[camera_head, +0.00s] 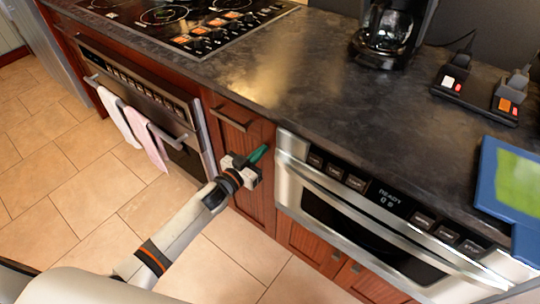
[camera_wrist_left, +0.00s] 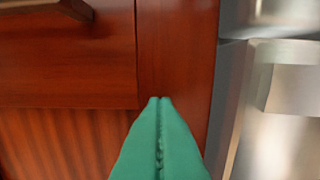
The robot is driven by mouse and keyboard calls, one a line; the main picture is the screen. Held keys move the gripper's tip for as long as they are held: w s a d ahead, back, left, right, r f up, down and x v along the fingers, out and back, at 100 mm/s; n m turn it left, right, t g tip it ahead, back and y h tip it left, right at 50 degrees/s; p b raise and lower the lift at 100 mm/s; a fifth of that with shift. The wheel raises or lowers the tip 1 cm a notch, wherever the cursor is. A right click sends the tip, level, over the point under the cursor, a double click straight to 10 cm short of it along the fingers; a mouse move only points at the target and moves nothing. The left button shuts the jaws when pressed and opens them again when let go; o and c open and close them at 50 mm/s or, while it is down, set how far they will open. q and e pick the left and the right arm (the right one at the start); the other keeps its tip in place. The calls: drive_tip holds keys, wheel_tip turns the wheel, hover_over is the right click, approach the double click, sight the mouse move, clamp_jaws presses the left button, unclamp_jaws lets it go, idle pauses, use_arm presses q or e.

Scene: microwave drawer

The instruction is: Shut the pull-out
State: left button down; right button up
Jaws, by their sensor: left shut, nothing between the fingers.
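The pull-out is the stainless steel microwave drawer (camera_head: 335,203) under the counter, with a black control strip (camera_head: 390,200) reading "READY" and a long handle bar. Its front stands a little proud of the wooden cabinets; I cannot tell how far it is open. Its left edge also shows at the right of the left wrist view (camera_wrist_left: 285,80). My left gripper (camera_head: 262,151) has green fingers, shut and empty, in front of the wooden cabinet just left of the microwave. In the left wrist view the fingertips (camera_wrist_left: 160,100) point at the cabinet frame, apart from the microwave. My right gripper is not in view.
An oven (camera_head: 150,95) with two towels on its handle is at the left, below a black cooktop (camera_head: 165,15). A coffee maker (camera_head: 385,35), black chargers (camera_head: 470,90) and a blue-framed panel (camera_head: 490,180) are on the dark counter (camera_head: 290,65). The tiled floor (camera_head: 90,180) is clear.

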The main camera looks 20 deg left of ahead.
use_arm(q)
drive_tip(key=p+v, duration=0.4)
drive_tip(key=v, duration=0.6)
idle(0.3)
idle(0.4)
drive_tip(key=s+a+f+n+g+y, duration=0.1)
drive_tip(key=s+f+g+y, duration=0.1)
drive_tip(key=s+f, duration=0.5)
drive_tip(key=s+a+f+n+g+y+p, duration=0.1)
drive_tip(key=s+a+f+g+y, duration=0.15)
drive_tip(key=f, duration=0.85)
drive_tip(key=s+a+f+g+y, duration=0.1)
drive_tip(key=s+f+g, duration=0.2)
drive_tip(key=s+f, duration=0.45)
drive_tip(key=s+d+f+g, duration=0.1)
drive_tip(key=s+f, duration=0.3)
drive_tip(key=s, duration=0.4)
drive_tip(key=s+f+g+y, duration=0.1)
drive_tip(key=s+f+g, duration=0.3)
drive_tip(key=s, duration=0.4)
drive_tip(key=s+d+f+g, duration=0.1)
drive_tip(key=s+f+g, duration=0.2)
drive_tip(key=s, duration=0.5)
drive_tip(key=shift+s+d+f+p, duration=0.3)
drive_tip(key=shift+f+p, duration=0.05)
drive_tip(key=shift+f, duration=0.5)
